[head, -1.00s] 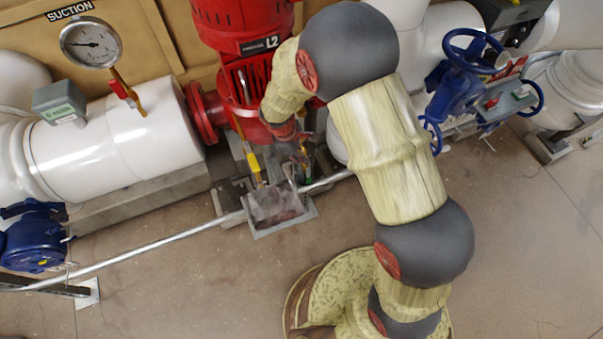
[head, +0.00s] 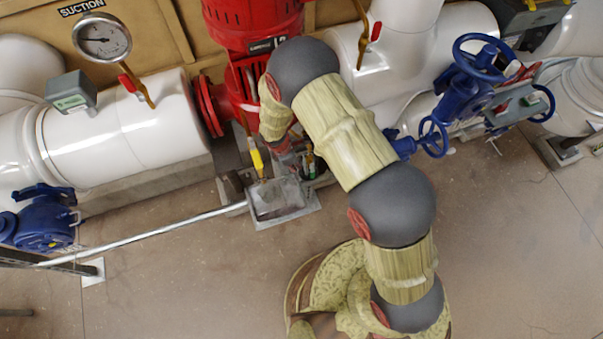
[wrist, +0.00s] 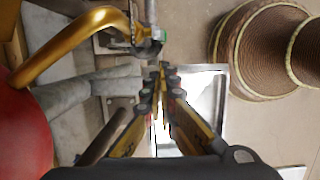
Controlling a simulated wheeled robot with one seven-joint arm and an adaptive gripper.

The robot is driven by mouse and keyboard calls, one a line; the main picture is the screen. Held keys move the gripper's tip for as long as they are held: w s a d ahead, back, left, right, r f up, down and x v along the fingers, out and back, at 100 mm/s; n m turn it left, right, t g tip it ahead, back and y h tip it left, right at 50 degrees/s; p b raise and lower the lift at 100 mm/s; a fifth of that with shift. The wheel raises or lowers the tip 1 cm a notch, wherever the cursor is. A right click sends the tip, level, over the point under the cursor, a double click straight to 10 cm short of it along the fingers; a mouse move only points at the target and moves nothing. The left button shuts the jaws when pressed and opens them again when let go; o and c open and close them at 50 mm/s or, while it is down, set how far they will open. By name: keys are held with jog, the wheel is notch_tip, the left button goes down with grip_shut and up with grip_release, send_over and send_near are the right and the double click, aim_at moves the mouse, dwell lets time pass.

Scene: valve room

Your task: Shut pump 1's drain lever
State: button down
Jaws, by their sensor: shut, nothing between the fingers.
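In the head view my gripper is mostly lost behind my arm, just right of the yellow sleeve. I cannot tell whether it touches anything.
A gold curved pipe or handle (wrist: 88,38) and a small green-marked fitting (wrist: 160,36) lie close by my fingers. A thin metal pipe (head: 150,235) runs left from the tray. Blue valves (head: 462,95) stand at the right. The floor in front is clear.

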aim_at(312, 171)
jog(key=b+x, duration=0.3)
jog(key=x, duration=0.7)
jog(key=shift+d, duration=0.1)
jog(key=shift+f+b, duration=0.15)
jog(key=shift+b, duration=0.4)
